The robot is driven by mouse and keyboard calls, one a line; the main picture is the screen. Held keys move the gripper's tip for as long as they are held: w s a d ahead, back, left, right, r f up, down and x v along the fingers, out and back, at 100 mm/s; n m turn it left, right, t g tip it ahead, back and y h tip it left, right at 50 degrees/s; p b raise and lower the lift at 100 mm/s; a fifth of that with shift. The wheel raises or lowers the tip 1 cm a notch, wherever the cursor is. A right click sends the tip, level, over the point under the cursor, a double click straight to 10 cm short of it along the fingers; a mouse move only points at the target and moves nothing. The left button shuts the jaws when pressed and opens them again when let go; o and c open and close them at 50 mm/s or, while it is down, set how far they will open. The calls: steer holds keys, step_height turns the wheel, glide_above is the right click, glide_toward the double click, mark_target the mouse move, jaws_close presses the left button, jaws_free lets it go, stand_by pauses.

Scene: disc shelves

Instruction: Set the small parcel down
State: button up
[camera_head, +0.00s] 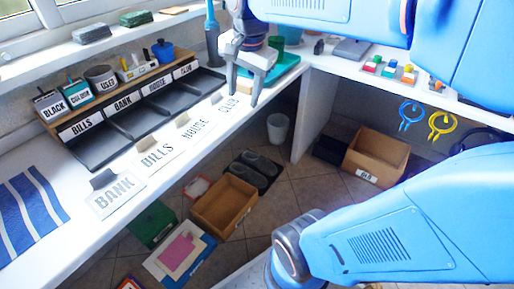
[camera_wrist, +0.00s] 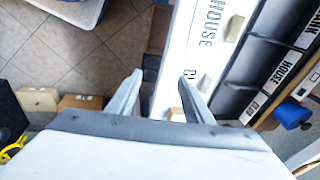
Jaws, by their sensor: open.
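In the head view the block shows between the fingers.
Cards marked BANK (camera_head: 115,198), BILLS and HOUSE lie along the counter, with small blocks beside them. Black trays (camera_head: 110,140) stand behind. A green tray (camera_head: 284,68) is beyond the gripper. An open cardboard box (camera_head: 224,205) is on the floor.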

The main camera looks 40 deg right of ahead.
steer(key=s+a+f+n+t, duration=0.2)
steer(key=s+a+f+n, duration=0.2)
steer(key=s+f+n, duration=0.5)
steer(key=s+n, duration=0.3)
steer(key=n, duration=0.1)
steer(key=shift+f, duration=0.15)
